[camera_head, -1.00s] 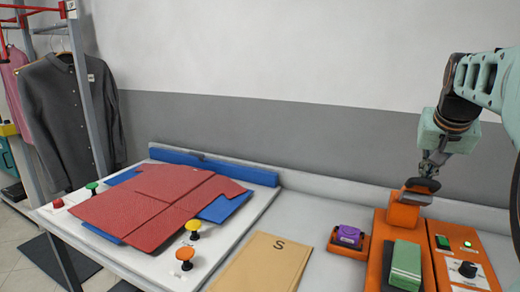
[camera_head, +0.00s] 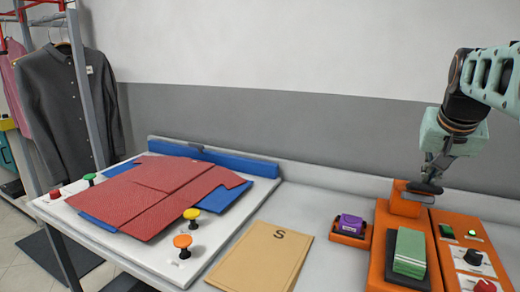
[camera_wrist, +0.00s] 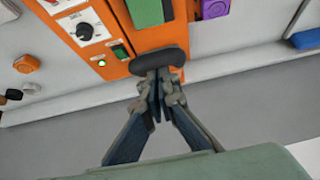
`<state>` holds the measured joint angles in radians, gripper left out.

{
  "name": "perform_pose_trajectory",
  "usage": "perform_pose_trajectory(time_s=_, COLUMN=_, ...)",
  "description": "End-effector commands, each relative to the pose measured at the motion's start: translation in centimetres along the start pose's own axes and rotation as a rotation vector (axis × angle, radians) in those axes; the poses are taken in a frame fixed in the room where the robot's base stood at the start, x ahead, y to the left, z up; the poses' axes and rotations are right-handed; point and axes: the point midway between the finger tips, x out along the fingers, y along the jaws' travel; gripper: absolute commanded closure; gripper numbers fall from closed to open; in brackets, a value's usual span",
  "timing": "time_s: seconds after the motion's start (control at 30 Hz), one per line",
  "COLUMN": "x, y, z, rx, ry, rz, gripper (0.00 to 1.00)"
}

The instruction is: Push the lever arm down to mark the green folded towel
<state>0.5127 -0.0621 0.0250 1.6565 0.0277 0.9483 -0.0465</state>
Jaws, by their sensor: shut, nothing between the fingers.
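The green folded towel (camera_head: 409,252) lies on the dark pad of the orange marking machine (camera_head: 377,275). It also shows at the top of the wrist view (camera_wrist: 148,12). The lever arm, with its dark rounded end (camera_head: 426,187), stands raised behind the towel, clear of it. My gripper (camera_head: 431,174) is shut and empty, fingers pointing down at the lever's dark end. In the wrist view my fingertips (camera_wrist: 158,75) are right at that dark end (camera_wrist: 162,60). I cannot tell whether they touch it.
A control panel with a knob (camera_head: 473,257) stands right of the machine. A purple block (camera_head: 350,225) in an orange holder, a paper envelope marked S (camera_head: 262,258) and a red folded garment (camera_head: 165,197) lie to the left. The wall is close behind.

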Motion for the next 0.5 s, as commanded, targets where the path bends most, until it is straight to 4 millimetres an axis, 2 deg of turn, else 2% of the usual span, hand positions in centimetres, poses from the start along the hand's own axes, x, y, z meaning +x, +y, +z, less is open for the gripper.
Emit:
perform_pose_trajectory(time_s=0.17, x=0.3, y=0.0, z=0.4, rx=0.000, ry=-0.001, rz=0.000, gripper=1.00)
perform_pose_trajectory(time_s=0.5, x=1.6, y=0.0, z=2.5, rx=0.000, ry=-0.001, rz=0.000, gripper=1.00)
